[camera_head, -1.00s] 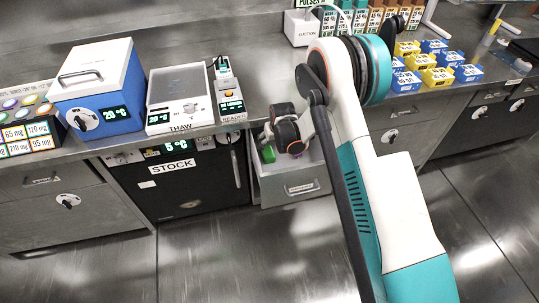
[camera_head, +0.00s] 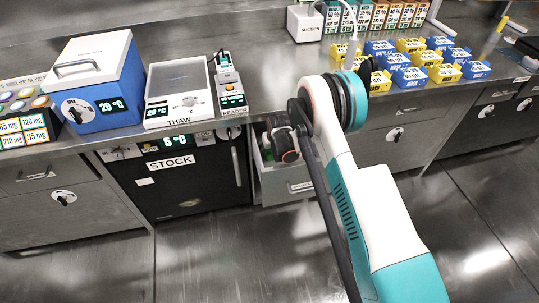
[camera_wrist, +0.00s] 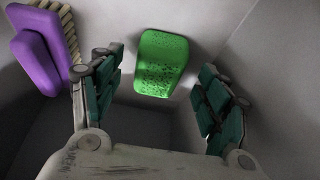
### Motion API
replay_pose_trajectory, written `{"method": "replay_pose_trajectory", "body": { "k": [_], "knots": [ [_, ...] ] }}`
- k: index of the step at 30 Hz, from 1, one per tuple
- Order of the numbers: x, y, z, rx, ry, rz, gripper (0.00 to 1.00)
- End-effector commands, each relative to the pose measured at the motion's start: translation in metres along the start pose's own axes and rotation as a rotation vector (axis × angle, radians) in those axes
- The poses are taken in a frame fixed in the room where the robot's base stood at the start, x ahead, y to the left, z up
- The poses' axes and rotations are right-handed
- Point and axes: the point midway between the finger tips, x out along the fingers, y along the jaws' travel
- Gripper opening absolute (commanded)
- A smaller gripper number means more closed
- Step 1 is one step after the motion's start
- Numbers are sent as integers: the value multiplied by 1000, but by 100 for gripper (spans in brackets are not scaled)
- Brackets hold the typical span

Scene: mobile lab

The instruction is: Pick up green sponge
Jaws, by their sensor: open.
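The green sponge (camera_wrist: 162,63) lies inside a pale drawer, in the upper middle of the wrist view. It is a rounded block with dark speckles. My gripper (camera_wrist: 160,92) is open above it, with one teal-padded finger to each side and the sponge between and slightly beyond them in the picture. The fingers do not visibly touch it. In the head view my arm reaches down into the open drawer (camera_head: 288,187) and hides most of its inside; a small bit of green shows beside the wrist there.
A purple brush (camera_wrist: 40,52) with pale bristles lies left of the sponge, close to my left finger. The drawer walls surround the gripper. The counter above holds a thaw plate (camera_head: 178,90), a reader (camera_head: 229,85) and a blue box (camera_head: 100,85). A black stock unit (camera_head: 175,180) stands left of the drawer.

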Motion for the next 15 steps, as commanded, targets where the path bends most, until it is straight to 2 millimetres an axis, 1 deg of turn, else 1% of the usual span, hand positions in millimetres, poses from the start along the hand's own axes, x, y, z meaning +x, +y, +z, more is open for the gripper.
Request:
{"method": "replay_pose_trajectory", "body": {
  "k": [1, 3, 5, 11, 12, 14, 15],
  "knots": [
    [11, 0, 1, 0, 0, 0, 69],
    [18, 0, 0, 0, 0, 0, 69],
    [20, 0, 0, 0, 0, 0, 69],
    [19, 0, 0, 0, 0, 0, 69],
    [19, 1, 0, 0, 0, 0, 60],
    [19, 0, 0, 0, 0, 0, 46],
    [19, 0, 0, 0, 0, 0, 37]
  ]
}}
